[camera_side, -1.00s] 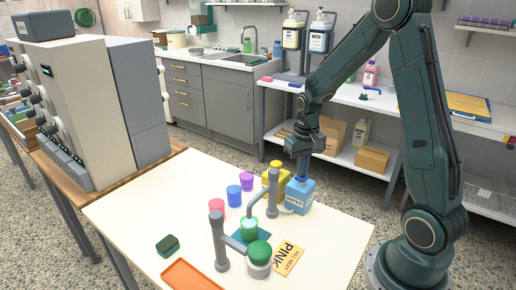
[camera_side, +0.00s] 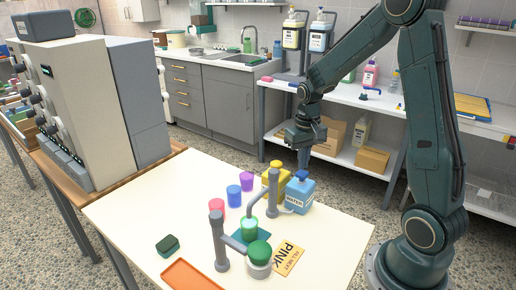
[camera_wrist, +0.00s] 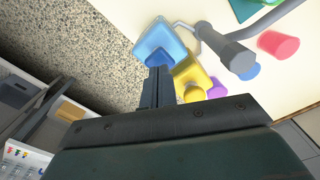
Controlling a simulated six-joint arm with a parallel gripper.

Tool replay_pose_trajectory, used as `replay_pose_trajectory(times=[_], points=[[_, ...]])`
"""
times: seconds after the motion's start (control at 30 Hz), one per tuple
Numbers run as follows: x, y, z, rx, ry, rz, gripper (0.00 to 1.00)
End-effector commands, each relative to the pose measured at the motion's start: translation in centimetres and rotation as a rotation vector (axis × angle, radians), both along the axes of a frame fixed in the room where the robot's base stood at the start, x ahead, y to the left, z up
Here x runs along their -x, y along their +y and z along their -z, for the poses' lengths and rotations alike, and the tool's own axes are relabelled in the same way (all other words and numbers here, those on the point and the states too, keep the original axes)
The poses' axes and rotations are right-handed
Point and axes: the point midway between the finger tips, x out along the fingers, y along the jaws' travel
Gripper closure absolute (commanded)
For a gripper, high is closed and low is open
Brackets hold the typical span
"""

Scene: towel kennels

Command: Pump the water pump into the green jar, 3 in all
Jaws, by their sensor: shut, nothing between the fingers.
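The water pump (camera_side: 299,196) is a blue bottle with a white WATER label and a darker blue pump head, standing at the right back of the white table. It also shows in the wrist view (camera_wrist: 160,40). My gripper (camera_side: 303,166) is shut and empty, its fingertips just above the pump head; I cannot tell if they touch it. In the wrist view my shut fingers (camera_wrist: 158,72) point at the pump head. The green jar (camera_side: 249,229) stands on a dark green mat (camera_side: 236,236), under the bent grey spout.
A yellow pump (camera_side: 272,186) stands beside the water pump. Pink (camera_side: 217,208), blue (camera_side: 234,196) and purple (camera_side: 246,181) jars stand left. Two grey posts, a green-topped white pot (camera_side: 259,262), a PINK card (camera_side: 289,258) and an orange tray (camera_side: 190,276) crowd the front.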

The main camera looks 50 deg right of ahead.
Motion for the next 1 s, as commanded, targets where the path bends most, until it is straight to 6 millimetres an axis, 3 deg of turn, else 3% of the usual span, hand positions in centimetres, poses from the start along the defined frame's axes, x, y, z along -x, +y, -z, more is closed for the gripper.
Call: replay_pose_trajectory(times=[0.47, 1.0], points=[[0.0, 0.0, -0.3, 0.0, -0.001, 0.0, 1.0], [-0.1, 0.0, -3.9, 0.001, -0.002, 0.0, 1.0]])
